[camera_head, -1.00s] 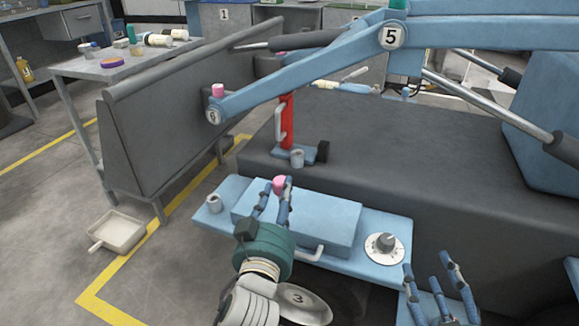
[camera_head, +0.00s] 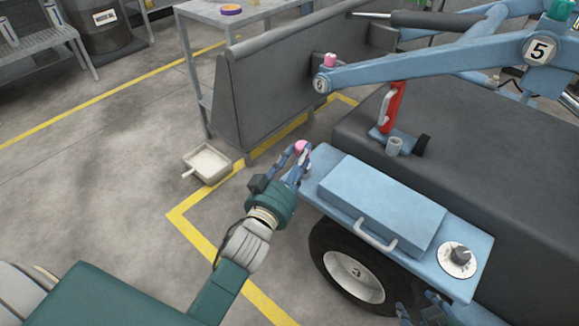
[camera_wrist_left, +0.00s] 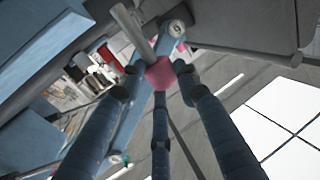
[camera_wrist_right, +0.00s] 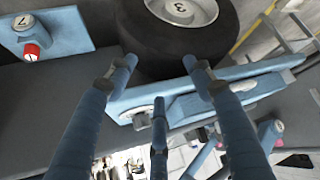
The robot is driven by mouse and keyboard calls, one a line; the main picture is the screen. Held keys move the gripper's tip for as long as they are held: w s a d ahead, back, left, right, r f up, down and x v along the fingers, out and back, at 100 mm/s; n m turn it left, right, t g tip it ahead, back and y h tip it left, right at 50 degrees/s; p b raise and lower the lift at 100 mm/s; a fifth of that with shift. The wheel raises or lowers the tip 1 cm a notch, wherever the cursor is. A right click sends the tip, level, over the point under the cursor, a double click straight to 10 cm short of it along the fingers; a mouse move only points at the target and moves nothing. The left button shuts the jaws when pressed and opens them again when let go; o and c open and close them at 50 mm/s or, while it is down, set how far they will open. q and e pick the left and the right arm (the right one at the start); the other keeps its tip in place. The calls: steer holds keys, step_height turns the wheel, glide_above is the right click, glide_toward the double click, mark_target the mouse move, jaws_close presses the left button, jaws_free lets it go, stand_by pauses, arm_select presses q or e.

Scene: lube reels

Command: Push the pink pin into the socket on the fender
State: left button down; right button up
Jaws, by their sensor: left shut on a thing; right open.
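My left gripper (camera_head: 300,160) is shut on the pink pin (camera_head: 301,147) at the left end of the blue fender (camera_head: 463,284). The pink pin (camera_wrist_left: 160,73) is between the fingertips in the left wrist view, and a grey rod extends up-left from it there. The grey socket at the fender's left end does not show clearly in the head view; the fingers cover that area. Whether the pin touches it, I cannot tell. My right gripper (camera_wrist_right: 160,75) is open and empty beside the wheel and fender, at the bottom edge of the head view (camera_head: 425,312).
A raised blue box (camera_head: 385,205) with a grey handle and a dial (camera_head: 460,256) sit on the fender. A wheel (camera_head: 352,275) is below. A blue boom (camera_head: 430,65), red lever (camera_head: 392,105) and grey cup (camera_head: 394,146) lie behind. A tray (camera_head: 206,163) is on open floor.

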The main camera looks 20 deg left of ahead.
arm_select(q)
steer(key=w+a+r+p, duration=0.1)
steer(key=w+r+p, duration=0.2)
steer(key=w, duration=0.4)
steer(key=shift+w+a+r, duration=0.15)
steer(key=shift+a+r, duration=0.05)
steer(key=shift+r, duration=0.1)
arm_select(e)
steer(key=s+d+f+g, duration=0.1)
steer(key=s+f, duration=0.3)
steer(key=f, duration=0.4)
steer(key=s+d+f+g, duration=0.1)
steer(key=s+f+g, duration=0.2)
steer(key=f, duration=0.6)
steer(key=s+d+f+g+h, duration=0.1)
steer(key=s+f, duration=0.4)
steer(key=f, duration=0.3)
steer(key=shift+s+f+g, duration=0.25)
steer(key=shift+s+g, duration=0.05)
steer(key=shift+g, duration=0.1)
steer(key=shift+s+f, duration=0.1)
steer(key=shift+f, duration=0.05)
